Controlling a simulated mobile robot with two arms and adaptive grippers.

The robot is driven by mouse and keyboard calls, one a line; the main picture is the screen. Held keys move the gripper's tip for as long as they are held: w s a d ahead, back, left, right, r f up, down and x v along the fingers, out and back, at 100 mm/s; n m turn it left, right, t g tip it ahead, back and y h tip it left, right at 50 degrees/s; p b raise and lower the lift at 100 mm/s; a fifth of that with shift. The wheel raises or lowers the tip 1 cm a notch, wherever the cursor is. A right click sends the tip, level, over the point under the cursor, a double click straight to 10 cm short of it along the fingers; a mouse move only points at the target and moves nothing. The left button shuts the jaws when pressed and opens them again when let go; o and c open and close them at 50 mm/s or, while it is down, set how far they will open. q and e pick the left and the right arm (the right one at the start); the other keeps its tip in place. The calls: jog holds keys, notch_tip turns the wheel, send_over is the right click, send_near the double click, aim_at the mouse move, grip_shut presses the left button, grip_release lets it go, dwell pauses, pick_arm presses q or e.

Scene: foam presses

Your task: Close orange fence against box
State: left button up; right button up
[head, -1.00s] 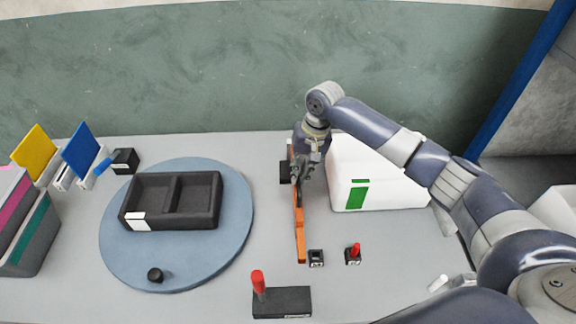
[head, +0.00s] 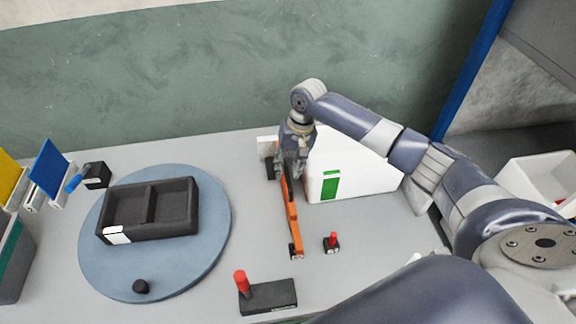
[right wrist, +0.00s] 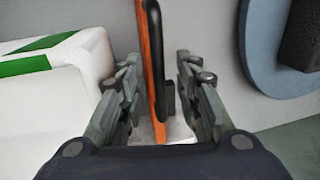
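The orange fence (head: 292,218) is a thin upright strip with a black handle, running from under my right gripper toward the front of the table. The white box (head: 370,175) with a green patch stands to its right. A narrow gap shows between fence and box in the head view. In the right wrist view the fence (right wrist: 158,75) stands between my gripper's spread fingers, and the box (right wrist: 50,95) is at left, apart from it. My right gripper (head: 292,172) is open around the fence, with space on both sides. My left gripper is not in view.
A small black block (head: 296,251) is at the fence's near end. A red-knobbed block (head: 332,243) is to its right. A black base with a red handle (head: 268,296) stands in front. A blue turntable (head: 215,245) with a black two-part tray (head: 150,238) is left.

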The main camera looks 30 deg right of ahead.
notch_tip(320, 180, up, 12)
jog(key=d, duration=0.2)
jog(key=shift+s+d, duration=0.15)
jog(key=shift+s, duration=0.2)
jog(key=shift+f, duration=0.1)
